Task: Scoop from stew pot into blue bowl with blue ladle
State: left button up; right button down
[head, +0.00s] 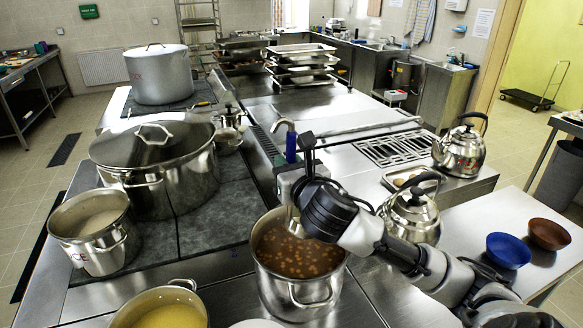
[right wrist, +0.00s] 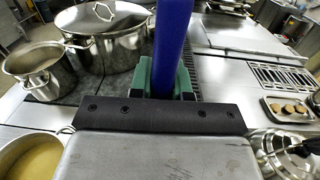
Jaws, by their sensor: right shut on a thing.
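The stew pot (head: 312,296) is a steel pot of brown stew with orange bits, at the front centre of the head view. My right gripper (head: 292,182) is above it, shut on the blue handle of the ladle (head: 291,145). The handle stands roughly upright. In the right wrist view the handle (right wrist: 172,40) runs between the green finger pads (right wrist: 165,78). The ladle's lower end is at the stew, mostly hidden by my gripper, so I cannot tell what it holds. The blue bowl (head: 508,251) stands on the right-hand counter and looks empty. My left gripper is out of view.
A brown bowl (head: 549,234) stands beside the blue bowl.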

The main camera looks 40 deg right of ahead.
notch_tip(320, 180, down, 3)
jog(key=b, duration=0.2)
jog(key=shift+r+b, duration=0.15)
jog(key=shift+b, duration=0.15)
jog(key=shift+f+b, duration=3.65)
jog(key=shift+f, duration=2.55)
jog(key=shift+a+f+n, duration=0.6)
jog(key=shift+a+n, duration=0.7)
jog(key=shift+a, duration=0.45)
notch_tip(320, 180, up, 16)
send_over(287, 219)
jog(key=w+a, duration=0.1)
jog(key=a, duration=0.2)
jog(key=shift+r, duration=0.15)
